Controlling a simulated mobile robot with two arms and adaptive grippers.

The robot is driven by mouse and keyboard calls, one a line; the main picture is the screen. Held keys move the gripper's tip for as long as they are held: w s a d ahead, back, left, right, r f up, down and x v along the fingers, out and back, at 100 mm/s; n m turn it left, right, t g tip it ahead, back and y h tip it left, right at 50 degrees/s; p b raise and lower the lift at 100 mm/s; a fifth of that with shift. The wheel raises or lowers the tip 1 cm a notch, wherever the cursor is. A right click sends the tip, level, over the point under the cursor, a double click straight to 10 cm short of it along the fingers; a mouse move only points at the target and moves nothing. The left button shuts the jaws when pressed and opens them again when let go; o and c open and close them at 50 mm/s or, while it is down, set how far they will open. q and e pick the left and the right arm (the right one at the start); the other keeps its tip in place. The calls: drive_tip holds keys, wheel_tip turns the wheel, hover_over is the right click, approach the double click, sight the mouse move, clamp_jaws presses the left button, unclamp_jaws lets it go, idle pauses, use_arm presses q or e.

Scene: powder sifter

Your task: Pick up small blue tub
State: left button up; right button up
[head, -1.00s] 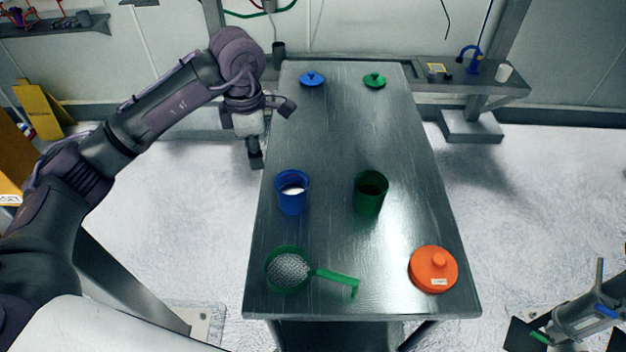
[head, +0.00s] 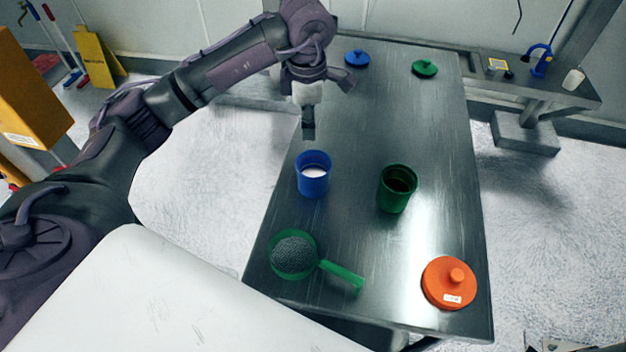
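The small blue tub (head: 313,187) stands upright and uncovered on the left side of the metal table (head: 360,235). White contents show inside it. My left gripper (head: 332,108) is open and empty, with its fingers spread apart. It hangs above the table's left edge, beyond the tub and apart from it. Only dark fragments, perhaps of my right gripper, show at the bottom right edge, too cut off to read.
A green tub (head: 397,197) stands right of the blue one. A green-handled sieve (head: 342,275) and an orange lidded container (head: 440,284) are nearer. Blue (head: 357,59) and green (head: 425,69) lids lie at the far end. The table's middle is clear.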

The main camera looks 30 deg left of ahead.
use_arm(q)
drive_tip(key=b, duration=0.6)
hover_over(315, 178)
drive_tip(key=s, duration=0.1)
wheel_tip(315, 178, down, 7)
use_arm(e)
wheel_tip(315, 178, down, 7)
use_arm(q)
drive_tip(key=f+p, duration=0.1)
drive_tip(key=f, duration=0.3)
drive_tip(key=f+p, duration=0.2)
drive_tip(key=f, duration=0.2)
drive_tip(key=w+f+p, duration=0.1)
drive_tip(key=f+p, duration=0.1)
drive_tip(key=f, duration=0.2)
drive_tip(key=shift+w+f, duration=0.1)
drive_tip(key=shift+f, duration=0.3)
drive_tip(key=shift+a+f, duration=0.1)
drive_tip(key=shift+f, duration=0.5)
clamp_jaws()
use_arm(e)
drive_tip(key=r, duration=0.5)
drive_tip(key=shift+w+d+r, duration=0.1)
drive_tip(key=shift+w+d, duration=0.1)
drive_tip(key=shift+w, duration=0.05)
use_arm(q)
drive_tip(key=shift+r, duration=0.1)
